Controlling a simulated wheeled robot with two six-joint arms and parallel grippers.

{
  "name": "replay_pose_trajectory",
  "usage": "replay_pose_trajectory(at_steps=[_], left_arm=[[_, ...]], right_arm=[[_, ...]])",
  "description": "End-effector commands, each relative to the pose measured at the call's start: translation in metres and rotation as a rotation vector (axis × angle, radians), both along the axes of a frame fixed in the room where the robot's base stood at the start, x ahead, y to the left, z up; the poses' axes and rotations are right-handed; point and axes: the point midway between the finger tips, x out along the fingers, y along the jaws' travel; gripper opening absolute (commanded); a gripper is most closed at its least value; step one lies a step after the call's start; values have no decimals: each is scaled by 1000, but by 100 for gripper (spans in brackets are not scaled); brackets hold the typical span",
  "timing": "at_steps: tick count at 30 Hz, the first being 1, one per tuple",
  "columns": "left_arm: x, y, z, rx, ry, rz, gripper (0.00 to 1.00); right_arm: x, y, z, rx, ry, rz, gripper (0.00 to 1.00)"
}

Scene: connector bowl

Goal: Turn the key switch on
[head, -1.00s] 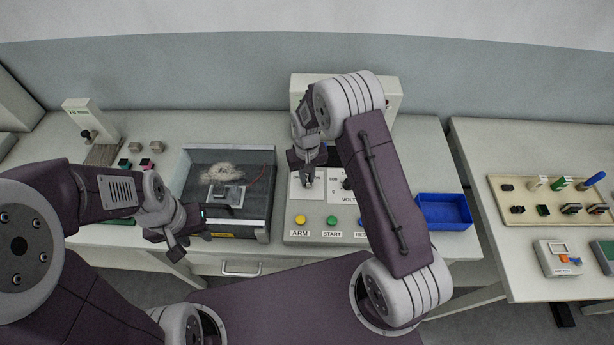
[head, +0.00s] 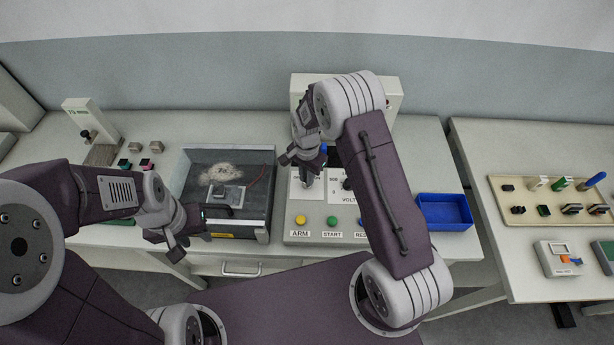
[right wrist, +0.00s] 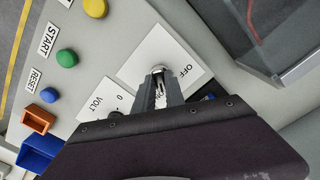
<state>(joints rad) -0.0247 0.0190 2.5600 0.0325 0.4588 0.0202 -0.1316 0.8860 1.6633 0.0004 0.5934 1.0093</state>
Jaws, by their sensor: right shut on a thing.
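The key switch (right wrist: 159,68) sits on a white plate on the sloped grey control panel, with the label OFF beside it in the right wrist view. My right gripper (right wrist: 160,88) is shut on the switch's key, and its fingers hide most of it. In the head view my right gripper (head: 308,180) points down at the panel's upper left, and the key is too small to make out. My left gripper (head: 172,247) hangs at the front edge of the bench, away from the switch; I cannot tell whether its jaws are apart.
The panel has a yellow ARM button (head: 300,220), a green START button (head: 332,221), a blue button and a VOLT knob (head: 347,185). An open grey box (head: 262,205) stands left of the panel. A blue bin (head: 443,224) stands to its right.

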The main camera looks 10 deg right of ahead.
Motion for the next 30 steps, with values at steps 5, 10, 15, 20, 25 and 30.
replay_pose_trajectory(at_steps=[5,10,15,20,25,30], left_arm=[[0,0,0,0,0,0,36],[0,0,0,0,0,0,36],[0,0,0,0,0,0,36],[0,0,0,0,0,0,36],[0,0,0,0,0,0,36],[0,0,0,0,0,0,36]], right_arm=[[2,0,1,0,-5,-98,0],[2,0,1,1,-6,-160,0],[2,0,1,1,-6,-193,0],[2,0,2,0,-6,-203,0],[2,0,2,1,-7,-205,0],[2,0,2,1,-7,-205,20]])
